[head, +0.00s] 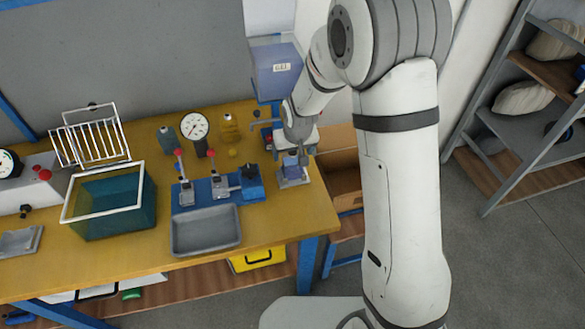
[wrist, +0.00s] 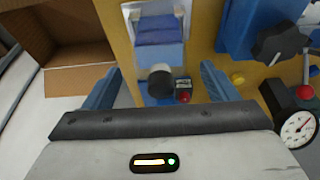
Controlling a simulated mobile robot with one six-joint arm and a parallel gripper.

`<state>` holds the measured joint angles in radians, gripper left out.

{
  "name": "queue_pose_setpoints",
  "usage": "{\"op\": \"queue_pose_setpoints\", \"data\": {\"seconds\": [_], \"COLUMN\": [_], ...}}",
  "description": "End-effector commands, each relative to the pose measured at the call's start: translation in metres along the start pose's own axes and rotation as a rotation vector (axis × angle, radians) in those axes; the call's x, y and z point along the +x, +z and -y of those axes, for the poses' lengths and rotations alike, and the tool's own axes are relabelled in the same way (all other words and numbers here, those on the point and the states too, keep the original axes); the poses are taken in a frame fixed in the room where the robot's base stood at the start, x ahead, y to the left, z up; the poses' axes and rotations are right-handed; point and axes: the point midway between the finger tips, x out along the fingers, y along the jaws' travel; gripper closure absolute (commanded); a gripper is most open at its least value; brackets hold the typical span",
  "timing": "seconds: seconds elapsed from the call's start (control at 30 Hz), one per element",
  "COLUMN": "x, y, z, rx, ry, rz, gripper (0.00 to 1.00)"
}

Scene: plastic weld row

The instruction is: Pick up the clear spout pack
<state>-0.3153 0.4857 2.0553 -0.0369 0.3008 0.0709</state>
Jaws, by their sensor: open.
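What looks like the clear spout pack (wrist: 160,56) shows in the wrist view as a pale bluish see-through body with a dark round cap towards me. It sits at a small grey holder (wrist: 146,8), which in the head view stands at the bench's right end (head: 294,182). My gripper (wrist: 160,70) is open, with one blue finger on each side of the pack and a visible gap to each. In the head view my gripper (head: 290,155) is right over the holder and hides most of the pack. I cannot tell whether the fingers reach its depth.
A blue clamp fixture (head: 220,187) with red-knobbed levers and a gauge (head: 194,126) stand close left. A grey tray (head: 206,230) and a teal tank (head: 106,210) are farther left. A cardboard box (head: 340,170) is right of the bench. A blue-grey machine (head: 277,70) stands behind.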

Motion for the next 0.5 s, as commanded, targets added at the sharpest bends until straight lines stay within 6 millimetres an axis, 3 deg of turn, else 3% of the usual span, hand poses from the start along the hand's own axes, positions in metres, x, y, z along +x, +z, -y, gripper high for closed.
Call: {"op": "queue_pose_setpoints", "data": {"seconds": [0.2,0.5], "x": [0.023,0.027], "y": [0.001,0.001], "z": [0.001,0.001], "rx": [-0.001,-0.001], "ry": [0.0,0.0], "rz": [0.001,0.0], "gripper": [0.2,0.21]}}
